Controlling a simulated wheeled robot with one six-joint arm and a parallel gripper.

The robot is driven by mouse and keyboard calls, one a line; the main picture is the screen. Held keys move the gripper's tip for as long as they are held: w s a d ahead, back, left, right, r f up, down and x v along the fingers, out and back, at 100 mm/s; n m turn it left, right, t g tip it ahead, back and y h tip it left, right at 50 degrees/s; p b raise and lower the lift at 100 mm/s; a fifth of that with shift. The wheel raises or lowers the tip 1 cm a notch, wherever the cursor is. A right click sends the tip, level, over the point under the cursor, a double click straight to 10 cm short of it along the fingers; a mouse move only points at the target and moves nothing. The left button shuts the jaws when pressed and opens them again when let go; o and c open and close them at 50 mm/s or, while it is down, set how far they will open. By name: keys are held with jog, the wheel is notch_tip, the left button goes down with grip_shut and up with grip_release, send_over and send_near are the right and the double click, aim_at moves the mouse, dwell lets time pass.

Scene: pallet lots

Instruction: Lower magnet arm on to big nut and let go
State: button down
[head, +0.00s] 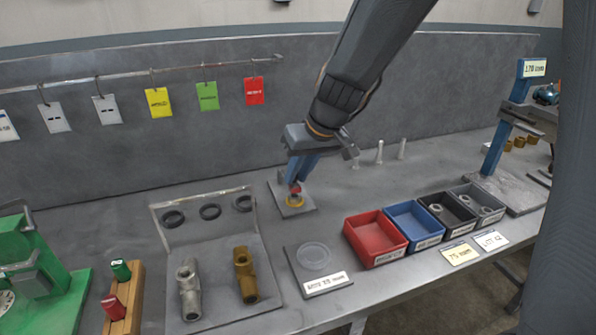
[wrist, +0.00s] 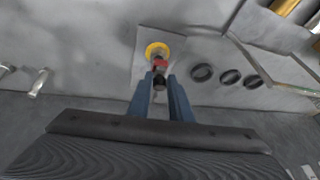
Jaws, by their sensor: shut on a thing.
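My gripper (head: 296,180) reaches down from above over a small grey square plate (head: 304,209) on the bench. Its blue fingers are shut on a small dark piece with a red part, apparently the magnet arm (head: 294,190). In the wrist view the magnet arm (wrist: 160,64) shows between and just beyond the fingertips (wrist: 160,80). A yellow, brass-coloured round piece, apparently the big nut (head: 294,202), lies on the plate directly under the red part. It shows as a yellow ring in the wrist view (wrist: 156,49), partly covered. I cannot tell whether the two touch.
Left of the plate stands a rack with dark rings (head: 210,212) and two pipe fittings (head: 247,275). A labelled pad with a clear disc (head: 314,256) is in front. Red (head: 375,238), blue and black bins stand to the right. Small pale posts (head: 379,152) stand behind.

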aim_at(296, 191)
jog(key=shift+s+f+b, duration=0.4)
jog(key=shift+f+b, duration=0.2)
jog(key=shift+f, duration=0.05)
jog(key=shift+s+f+b, duration=0.35)
jog(key=shift+f+b, duration=0.25)
jog(key=shift+f, duration=0.15)
jog(key=c, duration=1.6)
grip_release()
jog(key=shift+c, duration=0.2)
jog(key=shift+w+d, duration=0.1)
jog(key=shift+w, duration=0.05)
jog(key=shift+r, duration=0.35)
jog(key=v, duration=0.7)
jog(key=shift+p, duration=0.35)
